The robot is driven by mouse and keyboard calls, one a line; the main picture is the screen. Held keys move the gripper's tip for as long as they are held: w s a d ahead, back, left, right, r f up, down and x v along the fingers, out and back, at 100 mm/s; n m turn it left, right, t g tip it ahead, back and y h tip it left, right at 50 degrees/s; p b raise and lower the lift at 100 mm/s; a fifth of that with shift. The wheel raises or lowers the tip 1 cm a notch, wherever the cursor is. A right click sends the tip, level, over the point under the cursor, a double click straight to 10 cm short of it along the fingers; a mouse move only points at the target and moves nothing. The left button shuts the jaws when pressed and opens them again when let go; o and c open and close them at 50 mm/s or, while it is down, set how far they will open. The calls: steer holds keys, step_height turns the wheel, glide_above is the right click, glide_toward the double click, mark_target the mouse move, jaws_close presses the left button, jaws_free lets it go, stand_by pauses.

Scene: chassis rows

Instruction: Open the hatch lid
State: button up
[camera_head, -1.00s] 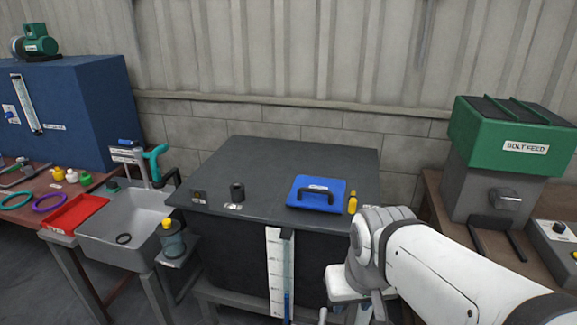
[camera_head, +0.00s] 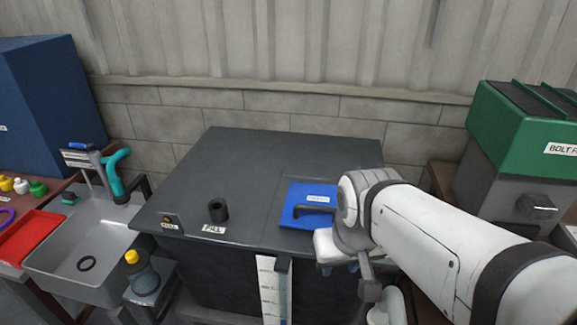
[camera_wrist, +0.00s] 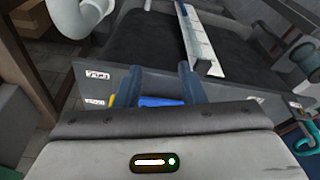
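The hatch lid (camera_head: 300,197) is a flat blue panel with a dark bar handle (camera_head: 316,210), lying shut on the dark grey tank top (camera_head: 250,165). My arm hides its right part. My gripper (camera_head: 339,269) is at the tank's front edge, in front of the lid and to its right; its fingers are mostly hidden in the head view. In the wrist view my gripper (camera_wrist: 159,80) has two dark blue fingers spread apart with nothing held. A blue strip of the lid (camera_wrist: 162,101) shows beyond the wrist housing, between the fingers.
A black fill neck (camera_head: 218,210) stands on the tank top, left of the lid. A sight gauge (camera_head: 268,288) runs down the tank front. A grey sink (camera_head: 90,245) and a yellow-capped bottle (camera_head: 141,272) stand left. A green bolt feed (camera_head: 520,130) stands right.

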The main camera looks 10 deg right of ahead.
steer(key=w+r+n+g+h+p, duration=0.1)
steer(key=w+r+n+h, duration=0.15)
steer(key=w+n, duration=0.5)
steer(key=n+g+h+p, duration=0.1)
steer(key=n+h, duration=0.2)
steer(key=n, duration=0.3)
glide_toward(314, 206)
steer(key=shift+y, duration=0.25)
steer(key=x, duration=0.8)
steer(key=shift+d+p, duration=0.25)
steer(key=shift+p, duration=0.05)
steer(key=shift+r, duration=0.1)
jaws_close()
